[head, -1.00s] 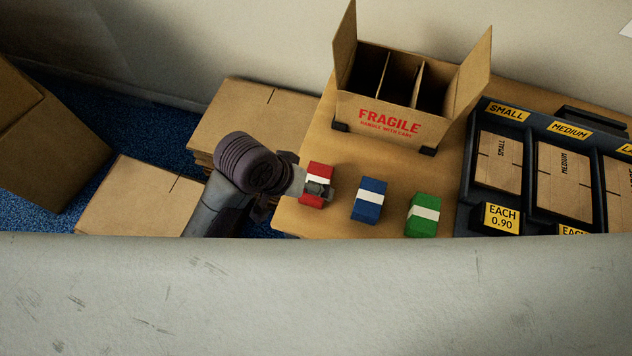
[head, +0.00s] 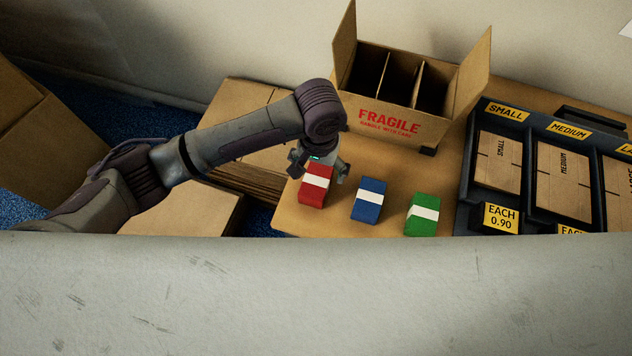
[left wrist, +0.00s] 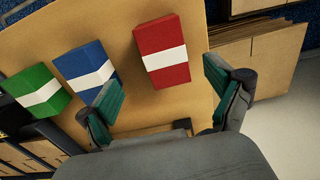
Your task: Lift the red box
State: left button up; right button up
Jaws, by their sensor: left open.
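The red box (head: 316,184) with a white band stands on the brown table (head: 340,218), left of the blue box (head: 369,199) and the green box (head: 422,213). My left gripper (head: 322,168) is at the far side of the red box in the head view, partly hidden by its own wrist. In the left wrist view the red box (left wrist: 162,52) lies ahead of the open fingers (left wrist: 158,92), nothing between them. The blue box (left wrist: 88,68) is near the left finger. My right gripper is not in view.
An open divided carton (head: 390,115) marked FRAGILE stands behind the boxes. A dark rack (head: 463,190) of flat cartons is at the right. Stacked flat cardboard (head: 235,105) is at the left. A pale surface (head: 320,295) fills the foreground and hides the table's near edge.

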aim_at(316, 180)
pick_arm(q)
notch_tip(316, 180, down, 3)
jog(key=shift+r, duration=0.15)
jog(key=f, duration=0.5)
jog(key=shift+w+a+f+p, duration=0.1)
jog(key=shift+w+a+p, duration=0.15)
jog(key=shift+a+p, duration=0.1)
jog(key=c, duration=1.3)
